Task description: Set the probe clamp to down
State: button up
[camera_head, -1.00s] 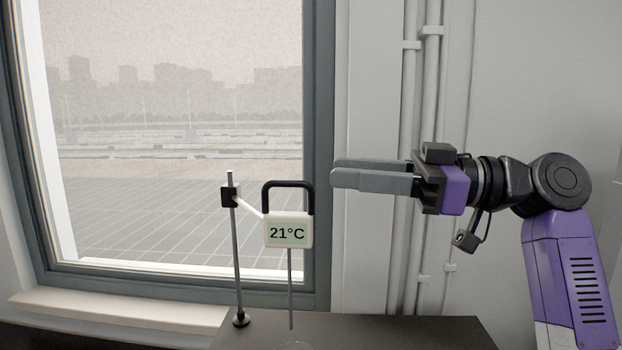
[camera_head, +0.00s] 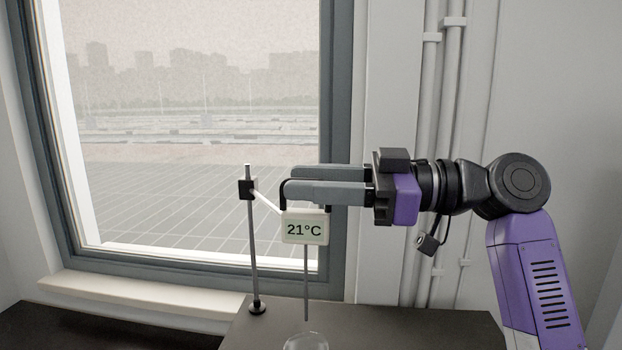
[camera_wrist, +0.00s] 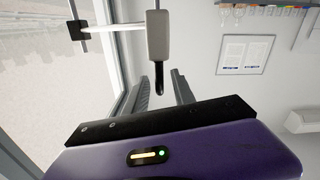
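The probe clamp is a black block (camera_head: 247,189) on a thin upright metal rod, with a white arm (camera_head: 266,202) slanting down to the right. That arm bears a white display box (camera_head: 305,228) reading 21°C, with a thin probe (camera_head: 306,280) hanging below. A black loop handle (camera_head: 283,194) tops the box, mostly hidden behind my gripper's fingers in the head view. My gripper (camera_head: 296,181) lies level at the handle. In the wrist view the handle (camera_wrist: 159,80) is between the two spread fingers, with a gap on each side. The gripper is open.
A clear round glass vessel (camera_head: 306,341) stands on the dark bench (camera_head: 400,325) below the probe. A window (camera_head: 190,150) is behind, with pipes (camera_head: 435,150) on the wall. The wrist view shows a wall poster (camera_wrist: 245,54) and a shelf (camera_wrist: 268,5).

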grip_shut()
dwell(1.4)
